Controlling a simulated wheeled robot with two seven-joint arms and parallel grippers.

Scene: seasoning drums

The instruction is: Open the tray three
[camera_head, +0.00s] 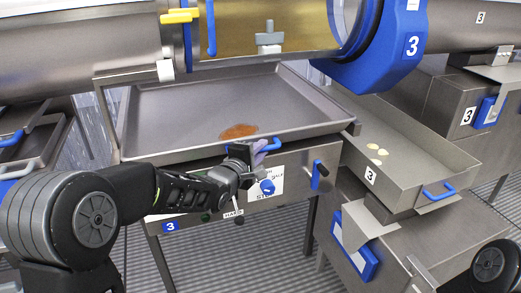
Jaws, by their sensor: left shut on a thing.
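A wide metal tray (200,112) lies under the drum, with a patch of reddish-brown powder (238,131) near its front. The panel below it bears a blue label 3 (171,226). My left gripper (254,152) is at the tray's front edge, shut on the blue handle (272,144) there; the fingers hide part of the handle. A narrower tray (400,150) to the right also bears a 3 and has its own blue handle (440,191). My right gripper is out of view; only part of my right arm shows at the bottom right.
The blue-ringed drum (265,28) hangs over the back of the wide tray. The control panel (275,188) with a blue knob (267,187) and a lever (319,172) is just below my left gripper. Ribbed grey floor (270,265) is clear in front.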

